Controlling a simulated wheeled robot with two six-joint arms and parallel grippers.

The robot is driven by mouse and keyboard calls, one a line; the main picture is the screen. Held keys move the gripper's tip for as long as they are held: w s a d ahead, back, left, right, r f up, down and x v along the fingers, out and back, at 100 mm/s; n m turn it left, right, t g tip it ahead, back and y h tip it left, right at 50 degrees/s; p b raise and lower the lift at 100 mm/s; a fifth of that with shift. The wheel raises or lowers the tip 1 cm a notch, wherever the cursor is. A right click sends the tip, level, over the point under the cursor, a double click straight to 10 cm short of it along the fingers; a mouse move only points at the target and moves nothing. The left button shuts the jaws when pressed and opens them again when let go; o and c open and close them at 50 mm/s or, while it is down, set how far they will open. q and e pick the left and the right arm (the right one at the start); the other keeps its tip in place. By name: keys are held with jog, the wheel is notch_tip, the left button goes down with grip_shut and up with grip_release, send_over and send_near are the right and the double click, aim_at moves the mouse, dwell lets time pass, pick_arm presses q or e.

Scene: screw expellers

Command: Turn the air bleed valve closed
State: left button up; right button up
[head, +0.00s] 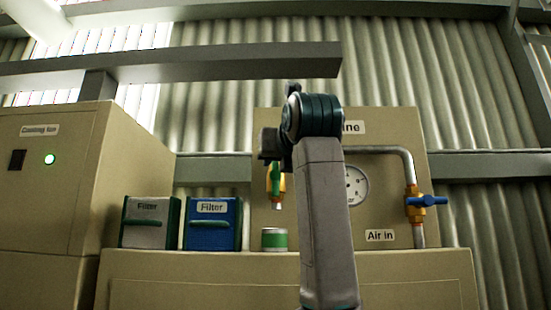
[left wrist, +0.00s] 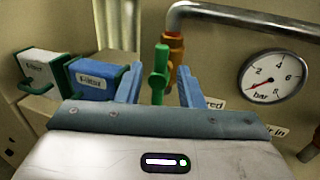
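A small valve with a green handle (head: 275,180) sits on a vertical pipe end on the beige machine panel. Its green handle hangs upright, in line with the pipe, and also shows in the left wrist view (left wrist: 158,78). No label on it can be read as the air bleed. My left gripper (left wrist: 158,69) is open, its two blue fingers seen either side of the green handle with gaps on both sides. I cannot tell how deep the handle lies between them. In the head view my arm hides part of the panel. My right gripper is not in view.
A blue-handled valve (head: 427,201) stands above the "Air in" label at right. A pressure gauge (left wrist: 272,78) is right of the green handle. A green-and-white can (head: 274,239) stands below it. White (head: 149,222) and blue (head: 212,223) filter boxes stand left.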

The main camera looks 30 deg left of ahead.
aim_at(276, 165)
pick_arm(q)
jog(key=p+x, duration=0.1)
jog(key=x, duration=0.3)
jog(key=shift+w, duration=0.2)
jog(key=shift+w+a, duration=0.1)
jog(key=shift+c, duration=0.4)
grip_shut()
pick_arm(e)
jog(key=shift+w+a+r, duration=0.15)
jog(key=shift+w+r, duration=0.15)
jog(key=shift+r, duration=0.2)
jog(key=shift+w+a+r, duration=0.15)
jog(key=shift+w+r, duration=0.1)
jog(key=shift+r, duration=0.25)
